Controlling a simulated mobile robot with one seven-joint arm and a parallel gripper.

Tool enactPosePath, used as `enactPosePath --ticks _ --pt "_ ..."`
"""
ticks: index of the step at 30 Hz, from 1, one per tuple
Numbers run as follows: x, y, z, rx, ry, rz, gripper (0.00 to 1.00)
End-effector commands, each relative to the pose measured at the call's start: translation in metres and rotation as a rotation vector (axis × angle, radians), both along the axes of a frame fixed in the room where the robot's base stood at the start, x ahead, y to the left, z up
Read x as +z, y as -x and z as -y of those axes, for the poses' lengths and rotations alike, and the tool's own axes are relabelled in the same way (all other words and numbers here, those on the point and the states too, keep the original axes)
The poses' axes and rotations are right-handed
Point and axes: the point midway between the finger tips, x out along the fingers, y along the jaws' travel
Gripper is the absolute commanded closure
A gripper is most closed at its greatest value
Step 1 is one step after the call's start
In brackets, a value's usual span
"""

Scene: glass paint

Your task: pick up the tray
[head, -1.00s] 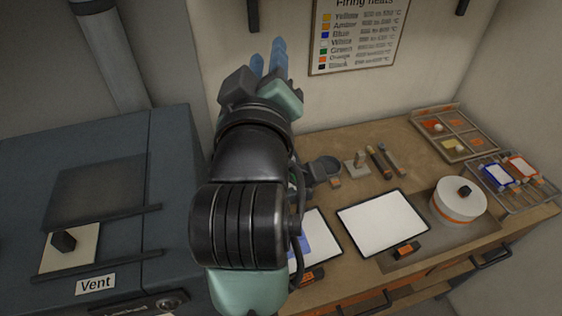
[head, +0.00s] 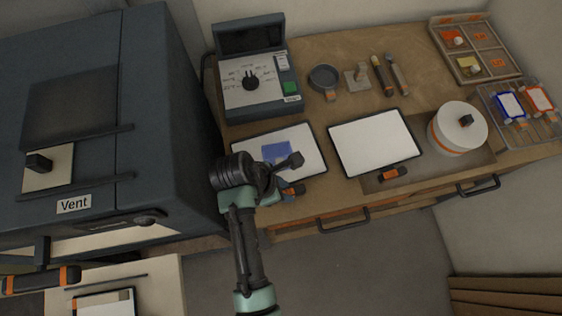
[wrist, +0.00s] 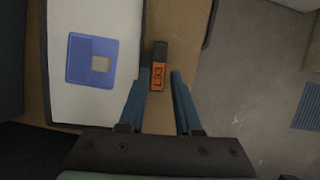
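A white tray with a dark rim (head: 302,139) lies on the worktop at its left front, with a flat blue piece (head: 274,153) on it. In the wrist view the tray (wrist: 98,22) is at the left, and the blue piece (wrist: 76,60) has a pale square in it. The tray's black and orange handle (wrist: 158,76) points toward the worktop's front edge. My gripper (wrist: 160,84) is open, its blue fingers on either side of the handle's orange part. I cannot tell whether they touch it. In the head view my gripper (head: 284,187) partly covers the handle.
A second, empty white tray (head: 375,140) lies just to the right, with a round white pot (head: 458,126) beyond it. A control box (head: 257,78) stands behind. The dark kiln (head: 100,110) stands close on the left. The floor (head: 370,255) in front is clear.

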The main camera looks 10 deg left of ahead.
Motion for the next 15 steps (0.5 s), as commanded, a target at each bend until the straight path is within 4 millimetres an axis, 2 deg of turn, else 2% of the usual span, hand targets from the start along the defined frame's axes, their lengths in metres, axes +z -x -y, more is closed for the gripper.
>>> enactPosePath --ticks 6,15 --pt "-0.025 -0.005 0.010 -0.004 -0.001 0.000 0.68" --pt "-0.031 -0.006 0.011 -0.003 -0.001 0.003 0.68"
